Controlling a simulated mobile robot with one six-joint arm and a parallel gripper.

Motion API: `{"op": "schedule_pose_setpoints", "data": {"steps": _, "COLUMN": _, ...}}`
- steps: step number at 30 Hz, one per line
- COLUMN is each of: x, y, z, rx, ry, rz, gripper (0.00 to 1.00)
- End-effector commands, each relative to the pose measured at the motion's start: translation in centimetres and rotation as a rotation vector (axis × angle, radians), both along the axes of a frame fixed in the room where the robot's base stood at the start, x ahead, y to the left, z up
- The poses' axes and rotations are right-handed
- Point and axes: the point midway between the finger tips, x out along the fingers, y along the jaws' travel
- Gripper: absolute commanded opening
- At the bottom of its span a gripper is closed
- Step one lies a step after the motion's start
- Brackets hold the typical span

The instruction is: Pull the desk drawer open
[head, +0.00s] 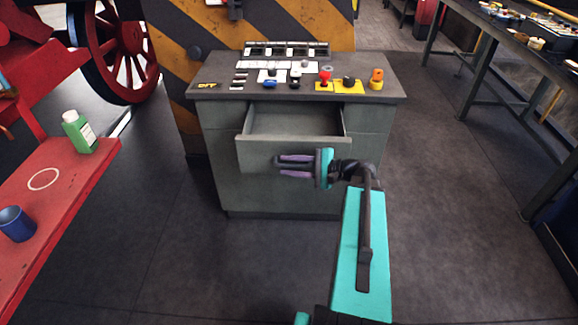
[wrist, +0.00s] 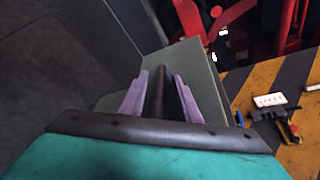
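The desk drawer (head: 258,153) stands well out from the grey desk (head: 215,130), and its empty-looking inside shows from above. My gripper (head: 279,166) is at the drawer's front face, its purple fingers pointing left in the head view. In the wrist view my gripper (wrist: 168,76) has a dark bar, the drawer handle (wrist: 166,95), between its fingers, which look closed on it. The fingers hide most of the handle in the head view.
Buttons and switches, including a red knob (head: 326,75), cover the desk top. A red bench (head: 70,185) with a green bottle (head: 78,132) and blue cup (head: 16,224) is at left. A long table (head: 490,40) stands at right. Floor before the desk is clear.

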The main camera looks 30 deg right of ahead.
Motion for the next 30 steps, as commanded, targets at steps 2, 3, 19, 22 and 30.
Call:
{"op": "schedule_pose_setpoints", "data": {"steps": 2, "x": -0.4, "y": -0.4, "z": 0.1, "rx": -0.001, "ry": 0.000, "rz": -0.002, "gripper": 0.29}}
{"op": "schedule_pose_setpoints", "data": {"steps": 3, "x": -0.6, "y": -0.6, "z": 0.1, "rx": -0.001, "ry": -0.001, "rz": -0.004, "gripper": 0.29}}
{"op": "schedule_pose_setpoints", "data": {"steps": 19, "x": -5.6, "y": -4.2, "z": 1.4, "rx": -0.001, "ry": 0.000, "rz": -0.002, "gripper": 0.29}}
{"op": "schedule_pose_setpoints", "data": {"steps": 22, "x": -6.6, "y": -5.0, "z": 1.7, "rx": -0.001, "ry": -0.001, "rz": -0.004, "gripper": 0.29}}
{"op": "schedule_pose_setpoints", "data": {"steps": 30, "x": -9.2, "y": -6.9, "z": 2.5, "rx": 0.000, "ry": -0.001, "rz": -0.002, "gripper": 0.29}}
